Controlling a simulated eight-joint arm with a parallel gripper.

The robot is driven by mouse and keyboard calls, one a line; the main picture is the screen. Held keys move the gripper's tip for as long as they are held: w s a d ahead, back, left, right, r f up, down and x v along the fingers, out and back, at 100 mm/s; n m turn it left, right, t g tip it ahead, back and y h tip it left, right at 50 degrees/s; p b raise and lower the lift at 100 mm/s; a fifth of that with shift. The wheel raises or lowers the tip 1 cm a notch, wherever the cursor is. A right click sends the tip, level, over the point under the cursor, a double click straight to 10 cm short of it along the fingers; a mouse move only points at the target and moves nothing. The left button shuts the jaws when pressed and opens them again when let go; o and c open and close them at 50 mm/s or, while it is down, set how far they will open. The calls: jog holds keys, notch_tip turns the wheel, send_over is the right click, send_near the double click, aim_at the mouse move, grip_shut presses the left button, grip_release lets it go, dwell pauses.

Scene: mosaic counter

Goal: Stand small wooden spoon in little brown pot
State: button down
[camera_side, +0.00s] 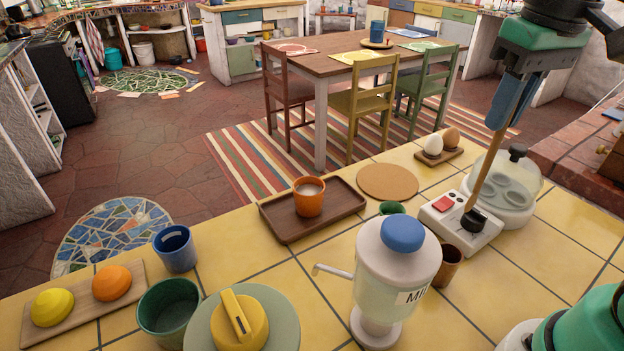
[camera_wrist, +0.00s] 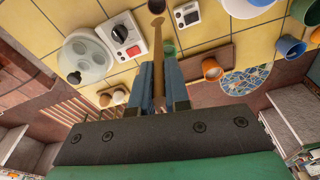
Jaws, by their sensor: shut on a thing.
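My gripper (camera_side: 505,115), with blue fingers, is shut on the small wooden spoon (camera_side: 486,172) at the upper right of the side view. The spoon hangs down, slightly tilted, its low end overlapping the black knob of the white control box in that view. The spoon (camera_wrist: 158,75) also runs up the middle of the wrist view, between my blue fingers (camera_wrist: 158,85). The little brown pot (camera_side: 449,268) stands on the yellow tiles, partly hidden behind the milk dispenser. The spoon's low end shows above and right of the pot in the side view, apart from it.
The milk dispenser (camera_side: 393,270) stands close to the pot. The white control box (camera_side: 455,232) and egg cooker (camera_side: 510,195) are just behind it. A green cup (camera_side: 391,208) and a wooden tray (camera_side: 330,222) with an orange cup (camera_side: 309,198) lie to the left.

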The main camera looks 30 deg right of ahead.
aim_at(476, 191)
jog(key=shift+f, duration=5.75)
jog(key=c, duration=0.8)
grip_release()
jog(key=shift+r, duration=0.1)
jog(key=shift+s+r, duration=0.2)
jog(key=shift+r, duration=1.15)
jog(key=shift+s+r, duration=0.15)
jog(key=shift+r, duration=1.2)
